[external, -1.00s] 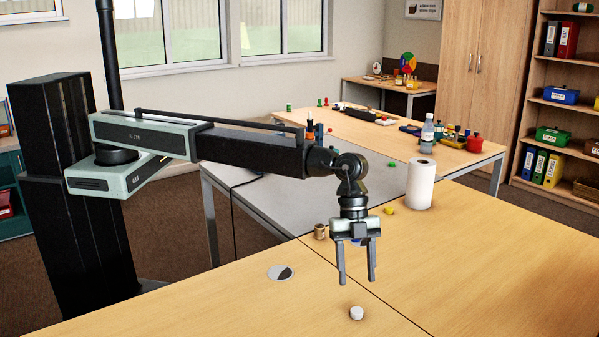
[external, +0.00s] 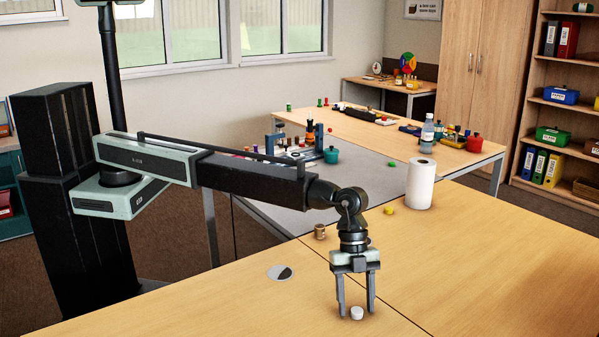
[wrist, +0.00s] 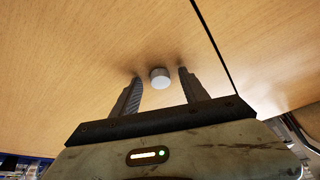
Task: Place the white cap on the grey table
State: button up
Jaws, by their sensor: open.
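The white cap (external: 357,313) stands on the wooden table near its front, just left of the seam. My gripper (external: 356,311) is open, pointing down, with its fingertips low beside the cap. In the wrist view the cap (wrist: 160,77) shows between the two fingertips of my gripper (wrist: 159,76), with a gap on each side. The grey table (external: 375,180) is behind the wooden table, and its near part is bare.
On the wooden table are a small brown mug (external: 320,232), a yellow piece (external: 389,210), a paper roll (external: 420,184) and a round black-and-white disc (external: 281,272). A green piece (external: 392,164) and a teal pot (external: 331,155) are on the grey table.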

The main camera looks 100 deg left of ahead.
grip_shut()
jog(key=shift+r, duration=0.15)
jog(key=shift+r+p, duration=0.6)
jog(key=shift+p, duration=0.1)
jog(key=r+p, duration=0.2)
jog(key=shift+s+a+r+p, duration=0.1)
jog(key=shift+s+r+p, duration=0.15)
jog(key=shift+r+p, duration=0.15)
jog(key=s+a, duration=0.2)
jog(key=s, duration=0.2)
jog(key=s+a, duration=0.2)
jog(key=s, duration=0.3)
jog(key=s+a, duration=0.2)
jog(key=s, duration=0.3)
jog(key=shift+s+r+p, duration=0.2)
jog(key=shift+r+p, duration=0.2)
notch_tip(320, 180, up, 7)
jog(key=p, duration=0.7)
notch_tip(320, 180, down, 7)
jog(key=b, duration=0.7)
jog(key=shift+d+f, duration=0.1)
jog(key=shift+f, duration=0.05)
jog(key=b, duration=0.1)
send_over(356, 312)
jog(key=a, duration=0.2)
jog(key=shift+s+f, duration=0.4)
jog(key=shift+f, duration=0.05)
